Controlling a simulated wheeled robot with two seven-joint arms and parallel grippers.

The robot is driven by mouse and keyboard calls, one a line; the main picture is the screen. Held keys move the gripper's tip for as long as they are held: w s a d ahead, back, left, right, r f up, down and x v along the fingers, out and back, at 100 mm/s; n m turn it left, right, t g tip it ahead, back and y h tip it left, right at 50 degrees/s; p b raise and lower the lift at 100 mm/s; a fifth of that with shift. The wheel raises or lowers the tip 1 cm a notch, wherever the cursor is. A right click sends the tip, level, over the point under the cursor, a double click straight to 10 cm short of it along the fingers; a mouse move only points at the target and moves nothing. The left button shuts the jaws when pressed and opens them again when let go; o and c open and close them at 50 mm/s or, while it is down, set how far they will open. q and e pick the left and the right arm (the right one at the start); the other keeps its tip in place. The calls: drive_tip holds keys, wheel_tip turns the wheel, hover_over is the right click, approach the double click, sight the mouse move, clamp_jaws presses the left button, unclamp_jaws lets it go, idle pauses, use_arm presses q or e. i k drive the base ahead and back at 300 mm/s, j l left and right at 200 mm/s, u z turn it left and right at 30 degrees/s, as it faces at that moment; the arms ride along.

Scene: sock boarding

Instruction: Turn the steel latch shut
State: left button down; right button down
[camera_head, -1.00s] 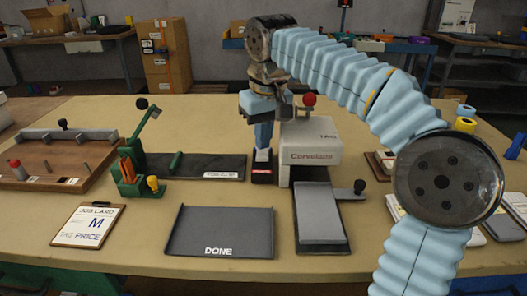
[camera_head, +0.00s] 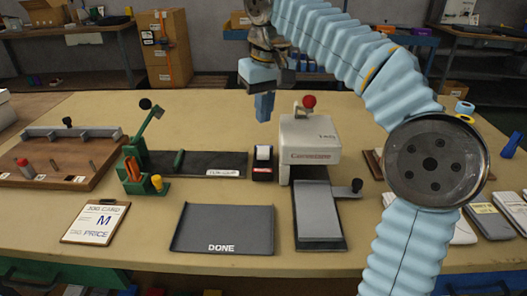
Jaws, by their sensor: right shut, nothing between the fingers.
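My right gripper (camera_head: 264,106) hangs pointing down, its blue fingers shut and empty. It is in the air above a small black box with a white top (camera_head: 263,154), apart from it. To its right stands a white press-like machine (camera_head: 311,142) with a red ball knob (camera_head: 309,101) on a small metal piece on top. A grey slab lies on a dark tray (camera_head: 334,242) in front of the machine, with a black knob (camera_head: 357,185) at its right side. I cannot tell for sure which small metal part is the steel latch. My left gripper is out of view.
A green lever stand (camera_head: 138,184) and a wooden board with pegs (camera_head: 60,175) are at the left. The dark DONE tray (camera_head: 222,229) and job card (camera_head: 96,222) lie at the front. Grey and white flat packets (camera_head: 490,221) lie at the right.

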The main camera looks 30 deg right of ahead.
sight(156, 180)
drive_tip(key=k+j, duration=1.2)
drive_tip(key=k, duration=0.1)
